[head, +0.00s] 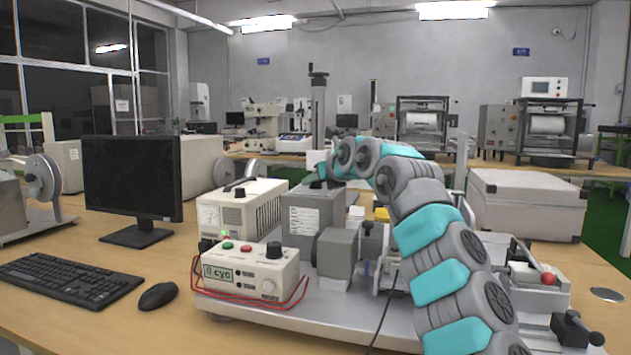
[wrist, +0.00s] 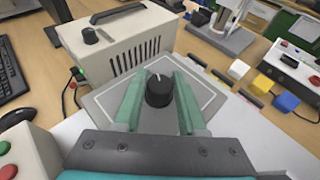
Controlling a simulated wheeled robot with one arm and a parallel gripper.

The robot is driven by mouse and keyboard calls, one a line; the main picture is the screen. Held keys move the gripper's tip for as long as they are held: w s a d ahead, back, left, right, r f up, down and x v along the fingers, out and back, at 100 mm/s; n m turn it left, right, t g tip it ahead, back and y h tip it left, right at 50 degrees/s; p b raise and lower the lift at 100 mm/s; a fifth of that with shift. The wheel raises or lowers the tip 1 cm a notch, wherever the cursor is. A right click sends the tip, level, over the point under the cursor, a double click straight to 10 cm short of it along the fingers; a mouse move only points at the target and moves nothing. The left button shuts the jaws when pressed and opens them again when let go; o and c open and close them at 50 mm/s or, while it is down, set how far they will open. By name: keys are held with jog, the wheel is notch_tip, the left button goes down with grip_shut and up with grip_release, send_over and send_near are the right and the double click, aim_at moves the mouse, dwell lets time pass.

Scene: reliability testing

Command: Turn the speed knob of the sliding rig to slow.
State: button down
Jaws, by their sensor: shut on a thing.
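The sliding rig has a grey box (head: 303,222) with a white label on its front, and it stands on a light base plate on the table. In the wrist view, the round black speed knob (wrist: 159,92) sits on the box's top panel (wrist: 108,98). The knob's white pointer line points toward the top of the picture. My gripper (head: 322,172) is over the box top. In the wrist view, its two green fingers (wrist: 160,85) stand on both sides of the knob, shut on it. No slow or fast marking is readable.
A cream power supply (head: 240,210) with its own knob stands left of the box. A control box (head: 250,270) with a display, buttons and red leads is in front. A monitor (head: 132,180), keyboard (head: 68,281) and mouse (head: 158,296) are left. Small coloured blocks (wrist: 286,102) lie behind.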

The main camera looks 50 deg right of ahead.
dwell(0.6)
jog(key=c, duration=0.5)
grip_release()
jog(key=shift+s, duration=0.1)
jog(key=b+v, duration=0.1)
jog(key=v, duration=0.6)
jog(key=shift+s+r, duration=0.2)
jog(key=shift+s, duration=0.15)
